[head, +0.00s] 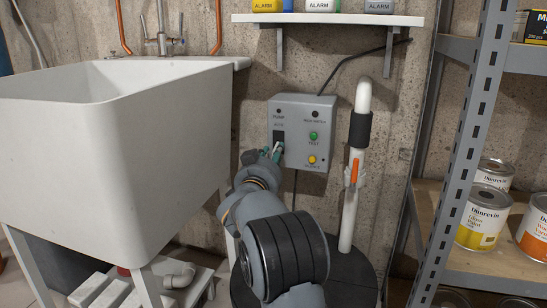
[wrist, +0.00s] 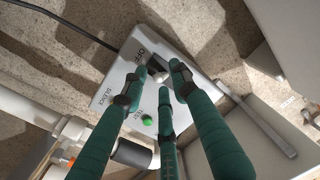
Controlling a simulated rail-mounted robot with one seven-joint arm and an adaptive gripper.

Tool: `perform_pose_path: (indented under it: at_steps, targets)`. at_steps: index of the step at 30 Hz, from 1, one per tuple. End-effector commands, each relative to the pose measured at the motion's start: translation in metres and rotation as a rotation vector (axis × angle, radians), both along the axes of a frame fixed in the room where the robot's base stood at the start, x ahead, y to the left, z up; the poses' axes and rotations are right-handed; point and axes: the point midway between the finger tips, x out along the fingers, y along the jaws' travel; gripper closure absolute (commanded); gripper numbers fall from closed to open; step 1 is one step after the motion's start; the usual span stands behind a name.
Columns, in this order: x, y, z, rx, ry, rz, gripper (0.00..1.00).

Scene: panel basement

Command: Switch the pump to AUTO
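The grey pump control box (head: 303,132) is mounted on the wall, with a PUMP label over a dark switch plate (head: 279,136) at its left. My gripper (head: 270,154) is at the lower part of that plate and partly covers it. In the wrist view my gripper (wrist: 160,76) has three green fingers pointing at the box, their tips apart. A small pale switch lever (wrist: 157,75) shows between the tips, near the word OFF. I cannot tell whether any finger touches it. The lever's exact position is mostly hidden.
A green TEST button (head: 313,135) and yellow SILENCE button (head: 312,159) sit on the box's right side. A white pipe (head: 349,205) stands close right. A white sink (head: 110,150) is at left, a shelf (head: 330,19) above, and a metal rack (head: 465,150) at right.

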Motion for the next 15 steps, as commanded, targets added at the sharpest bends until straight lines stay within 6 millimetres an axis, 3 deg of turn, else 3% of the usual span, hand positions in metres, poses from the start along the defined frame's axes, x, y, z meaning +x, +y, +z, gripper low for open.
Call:
perform_pose_path:
  at_steps: [10,15]
  targets:
    - [0.0037,-0.0006,0.0003,0.0,0.0,0.0,0.72]
    - [0.0035,-0.0006,0.0003,0.0,0.0,0.0,0.8]
